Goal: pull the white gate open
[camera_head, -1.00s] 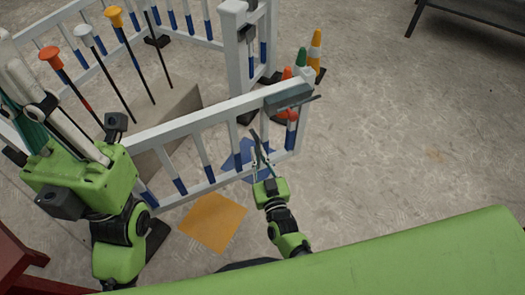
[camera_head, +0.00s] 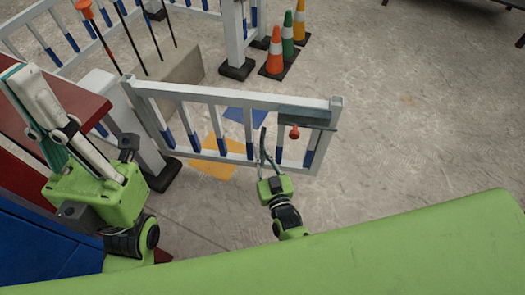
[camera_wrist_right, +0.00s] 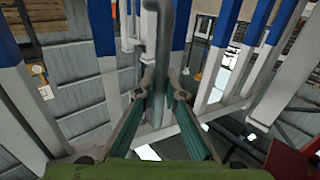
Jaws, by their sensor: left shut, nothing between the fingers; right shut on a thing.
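The white gate (camera_head: 240,98) has blue-tipped bars and stands open, its right end well clear of the white latch post (camera_head: 234,38). Its left end is beside a white post (camera_head: 122,105). A grey plate (camera_head: 305,117) and a red knob (camera_head: 294,132) are near its free end. My right gripper (camera_head: 265,148) is at the near side of the gate. In the right wrist view its fingers (camera_wrist_right: 158,98) are shut around an upright grey bar (camera_wrist_right: 164,50). My left gripper (camera_head: 14,82) is shut and empty at the left, away from the gate.
Orange, green and yellow-orange cones (camera_head: 275,52) stand beyond the gate. A dark red surface (camera_head: 70,108) and a blue block (camera_head: 40,245) are close to my left arm. Poles with coloured tops stand behind. Floor at the right is clear.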

